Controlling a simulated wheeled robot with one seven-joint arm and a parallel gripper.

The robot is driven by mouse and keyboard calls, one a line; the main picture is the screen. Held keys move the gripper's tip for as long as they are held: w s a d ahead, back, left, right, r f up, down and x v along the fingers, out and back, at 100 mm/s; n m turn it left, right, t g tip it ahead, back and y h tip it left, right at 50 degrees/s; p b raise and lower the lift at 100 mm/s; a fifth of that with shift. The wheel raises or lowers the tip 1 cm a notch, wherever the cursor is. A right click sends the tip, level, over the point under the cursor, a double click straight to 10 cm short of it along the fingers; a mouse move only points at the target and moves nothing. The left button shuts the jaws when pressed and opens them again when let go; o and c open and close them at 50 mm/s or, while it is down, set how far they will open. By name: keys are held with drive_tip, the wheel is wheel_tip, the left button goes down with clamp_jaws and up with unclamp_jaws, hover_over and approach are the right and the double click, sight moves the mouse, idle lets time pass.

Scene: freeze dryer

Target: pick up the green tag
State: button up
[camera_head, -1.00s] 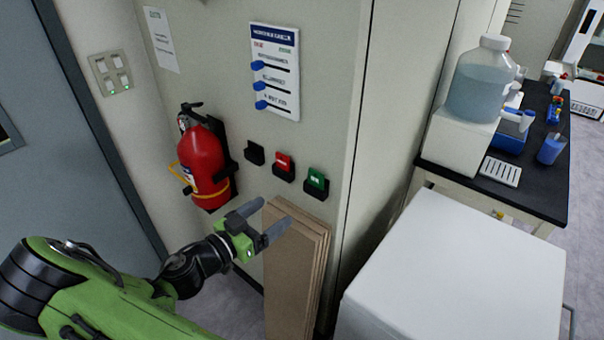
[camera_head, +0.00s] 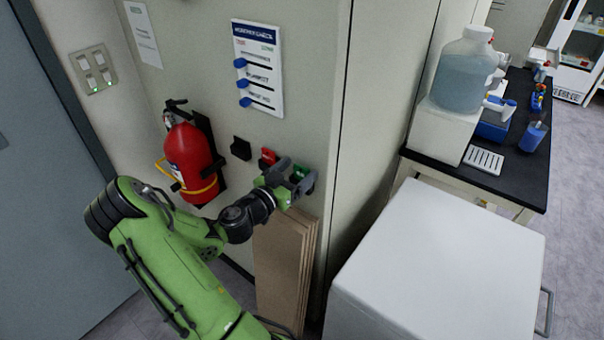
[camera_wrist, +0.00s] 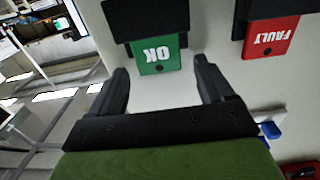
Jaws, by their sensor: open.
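The green tag (camera_wrist: 158,54) reads "OK" and shows upside down in the wrist view, its far part inside a black wall holder (camera_wrist: 145,18). In the head view the green tag (camera_head: 300,172) is partly hidden by my gripper. My gripper (camera_wrist: 162,82) is open and empty, its two fingers pointing toward the tag, one to each side of it and a little short of it in the picture. In the head view my gripper (camera_head: 295,180) is up at the wall by the tag. I cannot tell whether a finger touches the tag.
A red "FAULT" tag (camera_wrist: 270,36) sits in a holder beside the green one. An empty black holder (camera_head: 241,148) and a red fire extinguisher (camera_head: 190,160) are further left. Brown boards (camera_head: 283,260) lean below. A white cabinet (camera_head: 440,270) stands at right.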

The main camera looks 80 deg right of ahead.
sight(305, 153)
drive_tip(key=shift+w, duration=0.1)
drive_tip(key=shift+c, duration=0.7)
drive_tip(key=c, duration=0.9)
drive_tip(key=shift+c, duration=0.3)
drive_tip(key=shift+r, duration=0.15)
wheel_tip(305, 153, up, 3)
drive_tip(key=shift+r, duration=0.1)
drive_tip(key=b+v, duration=0.2)
drive_tip(key=v, duration=1.6)
wheel_tip(305, 153, up, 7)
drive_tip(key=p, duration=0.4)
